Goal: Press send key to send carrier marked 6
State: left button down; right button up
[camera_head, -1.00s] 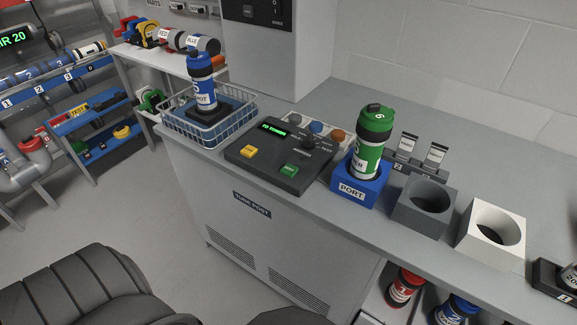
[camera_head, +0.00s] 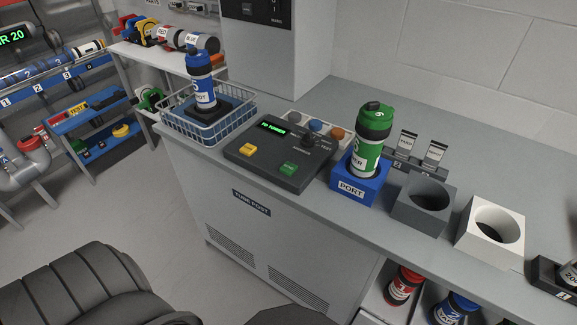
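A dark control box (camera_head: 262,171) sits left of the port. The key labels are not readable. Neither of my grippers is in view.
A wire basket (camera_head: 219,131) holding a blue carrier (camera_head: 203,85) stands left of the box. A grey block (camera_head: 414,213) and a white block (camera_head: 479,239), each with a round hole, stand right of the port. Red (camera_head: 400,287) and blue (camera_head: 452,307) carriers sit below the counter.

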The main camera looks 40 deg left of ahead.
aim_at(288, 168)
jog(key=k, duration=0.5)
jog(key=z, duration=0.25)
jog(key=i, duration=0.6)
jog(key=u, duration=1)
